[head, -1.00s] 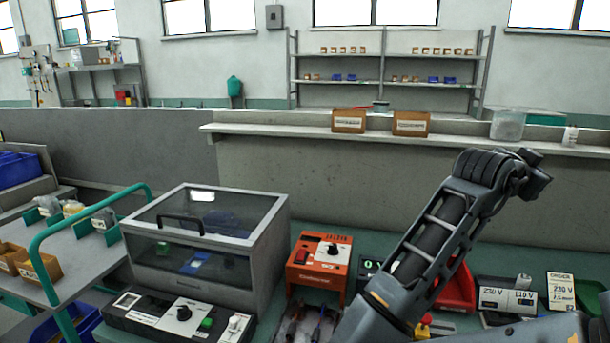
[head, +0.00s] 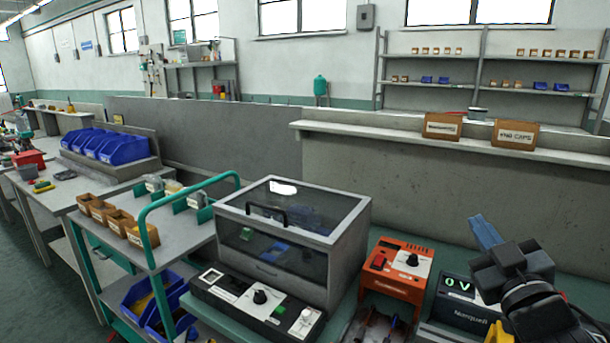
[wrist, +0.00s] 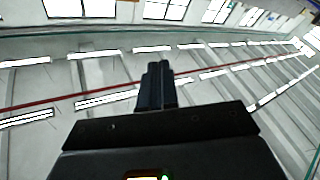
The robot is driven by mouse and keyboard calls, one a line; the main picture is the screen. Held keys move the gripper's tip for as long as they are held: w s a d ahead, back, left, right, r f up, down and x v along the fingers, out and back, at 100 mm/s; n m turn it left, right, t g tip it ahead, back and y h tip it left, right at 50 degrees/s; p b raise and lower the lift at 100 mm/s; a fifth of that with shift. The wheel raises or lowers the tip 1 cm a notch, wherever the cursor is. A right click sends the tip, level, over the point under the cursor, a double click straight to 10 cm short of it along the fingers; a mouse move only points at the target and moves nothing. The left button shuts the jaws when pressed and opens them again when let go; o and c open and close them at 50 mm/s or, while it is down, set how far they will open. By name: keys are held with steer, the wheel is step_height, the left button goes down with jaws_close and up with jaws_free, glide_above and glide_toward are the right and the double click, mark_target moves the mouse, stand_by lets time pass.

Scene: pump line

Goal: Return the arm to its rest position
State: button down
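My gripper (head: 482,230) is at the lower right of the head view, raised above the bench, with its narrow blue-grey fingers pointing up and to the left. In the wrist view the two fingers of my gripper (wrist: 155,82) lie close together with nothing between them. That view looks up at the windows and the ceiling lights. Most of my arm is outside the head view or hidden behind its dark end links.
A clear-lidded test box (head: 290,228) and an orange unit (head: 395,270) stand on the bench. A display unit (head: 458,298) reading 0 V is close to my arm. A trolley (head: 165,246) with small bins stands left. A ledge (head: 400,136) runs behind.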

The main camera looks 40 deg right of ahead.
steer(key=s+a+f+n+t+y, duration=0.1)
steer(key=s+a+f+n+y, duration=0.2)
steer(key=a+f+y, duration=0.45)
steer(key=s+a+f+g+y, duration=0.1)
steer(key=s+a+f+y, duration=0.1)
steer(key=s+a, duration=0.6)
steer(key=s+a+f+m+g+y, duration=0.1)
steer(key=s+a+f+y, duration=0.2)
steer(key=a, duration=1)
steer(key=s+f, duration=0.2)
steer(key=s, duration=0.3)
steer(key=shift+s+a+f+g, duration=0.2)
steer(key=shift+s+g, duration=0.1)
steer(key=shift+s, duration=0.1)
